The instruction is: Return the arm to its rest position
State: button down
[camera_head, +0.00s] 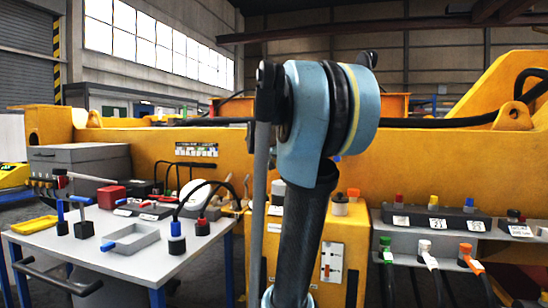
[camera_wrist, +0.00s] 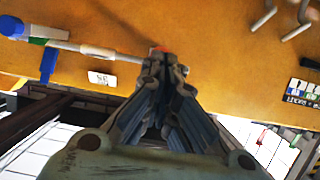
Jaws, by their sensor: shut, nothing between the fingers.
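My gripper (camera_wrist: 165,65) is in the middle of the wrist view, its dark fingers together with nothing between them. Its tips are in front of a yellow-orange surface (camera_wrist: 215,60); I cannot tell how far off that surface is. In the head view my arm stands upright right of the middle, with a blue-grey joint (camera_head: 325,105) at the top and a dark link below. My gripper does not show in the head view.
A white table (camera_head: 150,262) at the left holds a grey tray (camera_head: 130,240), a red box (camera_head: 111,196) and several tools. A long yellow casting (camera_head: 430,155) runs behind the arm. A grey shelf (camera_head: 445,243) with cables and coloured connectors stands at the right.

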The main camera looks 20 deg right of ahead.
jog(key=s+f+g, duration=0.1)
jog(key=s+f, duration=0.2)
jog(key=s+a+f+g, duration=0.1)
jog(key=s+f, duration=0.3)
jog(key=s+a+f+y, duration=0.1)
jog(key=s+f, duration=0.2)
jog(key=f, duration=0.1)
jog(key=shift+s+a+f+n+g, duration=0.2)
jog(key=shift+s+a+n+g, duration=0.05)
jog(key=shift+s+n+g, duration=0.15)
jog(key=s+a+f+n+g+y, duration=0.2)
jog(key=s+a+f, duration=0.2)
jog(key=s+f, duration=0.5)
jog(key=s+a+f+n+g+y, duration=0.2)
jog(key=s+a+f, duration=0.3)
jog(key=s+f, duration=0.3)
jog(key=s+a+f+n+g+y, duration=0.2)
jog(key=s+a+f, duration=0.3)
jog(key=s+f, duration=0.4)
jog(key=shift+s+f+g+y, duration=0.4)
jog(key=shift+f+y, duration=0.1)
jog(key=shift+f, duration=0.15)
jog(key=shift+d, duration=0.1)
jog(key=shift+w+f, duration=0.2)
jog(key=shift+w, duration=0.3)
